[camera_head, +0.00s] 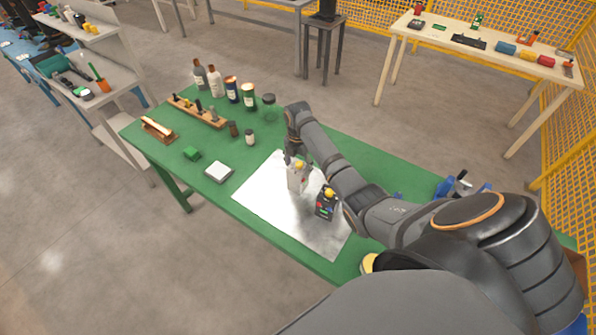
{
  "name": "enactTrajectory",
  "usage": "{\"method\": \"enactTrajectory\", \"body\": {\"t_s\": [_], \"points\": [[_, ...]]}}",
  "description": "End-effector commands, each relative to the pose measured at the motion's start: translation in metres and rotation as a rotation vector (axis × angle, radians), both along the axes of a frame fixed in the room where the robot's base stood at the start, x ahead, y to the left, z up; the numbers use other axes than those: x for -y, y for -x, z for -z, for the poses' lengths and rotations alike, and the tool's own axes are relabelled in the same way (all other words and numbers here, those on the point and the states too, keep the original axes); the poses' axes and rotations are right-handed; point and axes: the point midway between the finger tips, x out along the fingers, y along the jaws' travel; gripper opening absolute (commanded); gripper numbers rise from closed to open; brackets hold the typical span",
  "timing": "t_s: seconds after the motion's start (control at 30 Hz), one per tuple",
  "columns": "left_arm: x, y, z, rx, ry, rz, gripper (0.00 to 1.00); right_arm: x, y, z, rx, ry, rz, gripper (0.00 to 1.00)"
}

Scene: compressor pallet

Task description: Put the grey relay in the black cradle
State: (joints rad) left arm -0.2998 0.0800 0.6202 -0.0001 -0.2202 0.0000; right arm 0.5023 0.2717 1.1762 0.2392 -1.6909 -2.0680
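A light grey block with a yellow-orange top, which looks like the grey relay (296,179), is over the bright metal sheet on the green table. A black block with a yellow knob and small coloured marks (325,205) stands just to its right on the sheet; I cannot tell if it is the black cradle. My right arm reaches in from the right, and its gripper (294,157) points down directly at the grey block's top. The fingers are small and dark, so their opening and any grip are unclear. My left gripper is out of view.
The metal sheet (262,197) lies on the green table (165,171). A white box (219,172), a green block (192,154), a wooden rack (198,112) and several bottles stand left and behind. Blue items (449,188) lie right of my forearm. The sheet's left part is clear.

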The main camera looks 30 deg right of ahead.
Motion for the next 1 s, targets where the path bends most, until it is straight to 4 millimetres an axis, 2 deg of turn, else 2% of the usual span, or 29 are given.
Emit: {"method": "enactTrajectory", "body": {"t_s": [0.03, 0.4, 0.47, 0.77, 0.87, 1.0], "points": [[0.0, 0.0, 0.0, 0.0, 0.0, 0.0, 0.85, 0.0, 0.0, 0.0, 0.0, 0.0, 0.0, 0.56], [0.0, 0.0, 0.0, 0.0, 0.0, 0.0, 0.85, 0.0, 0.0, 0.0, 0.0, 0.001, 0.0, 0.06], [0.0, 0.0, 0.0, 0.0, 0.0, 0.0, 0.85, 0.0, 0.0, 0.0, 0.0, 0.001, 0.0, 0.0], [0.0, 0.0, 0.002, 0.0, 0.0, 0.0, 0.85, 0.001, -0.001, -0.006, 0.003, 0.001, 0.0, 0.0], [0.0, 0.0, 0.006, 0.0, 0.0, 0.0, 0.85, 0.001, -0.002, -0.022, 0.007, 0.003, 0.0, 0.0], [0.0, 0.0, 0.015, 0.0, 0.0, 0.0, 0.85, 0.001, -0.002, -0.054, 0.006, 0.002, 0.0, 0.0]]}}
